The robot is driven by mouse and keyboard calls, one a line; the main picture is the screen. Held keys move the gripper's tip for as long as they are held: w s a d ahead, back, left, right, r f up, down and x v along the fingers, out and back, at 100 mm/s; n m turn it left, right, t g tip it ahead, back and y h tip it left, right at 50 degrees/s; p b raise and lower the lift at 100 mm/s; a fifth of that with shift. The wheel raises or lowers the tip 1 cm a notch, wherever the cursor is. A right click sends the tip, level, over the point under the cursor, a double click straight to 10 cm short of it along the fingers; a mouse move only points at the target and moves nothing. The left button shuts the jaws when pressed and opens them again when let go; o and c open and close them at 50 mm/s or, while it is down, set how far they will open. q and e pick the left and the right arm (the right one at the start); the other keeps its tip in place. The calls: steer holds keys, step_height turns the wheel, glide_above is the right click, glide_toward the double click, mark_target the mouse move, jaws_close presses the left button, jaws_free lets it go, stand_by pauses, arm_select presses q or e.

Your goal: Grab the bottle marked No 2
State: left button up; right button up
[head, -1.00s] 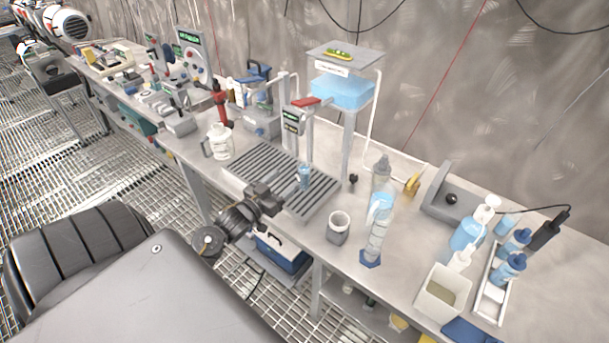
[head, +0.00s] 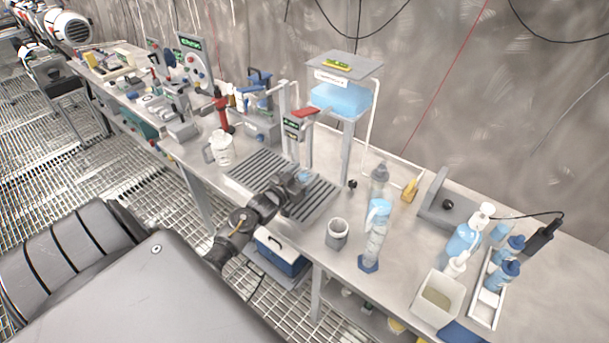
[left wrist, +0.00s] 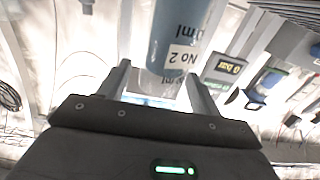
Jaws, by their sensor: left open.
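The bottle marked No 2 (left wrist: 176,36) is blue with a white label and appears upside down in the left wrist view. In the head view only a small light-blue part of the bottle (head: 304,175) shows, above the slatted grate (head: 262,168). My left gripper (head: 298,182) is at the bottle and hides most of it. In the left wrist view the left gripper (left wrist: 161,85) is open, with one finger on each side of the bottle. I cannot tell whether either finger touches it. My right gripper is not in view.
A grey cup (head: 337,233) and a clear cylinder on a blue foot (head: 373,243) stand right of the grate. A tap post with a red handle (head: 305,113) rises behind it. A white jug (head: 220,149) stands left. More blue bottles sit in a white tray (head: 487,307) at far right.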

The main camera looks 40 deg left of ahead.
arm_select(q)
steer(key=shift+w, duration=0.25)
jaws_close()
stand_by(0.3)
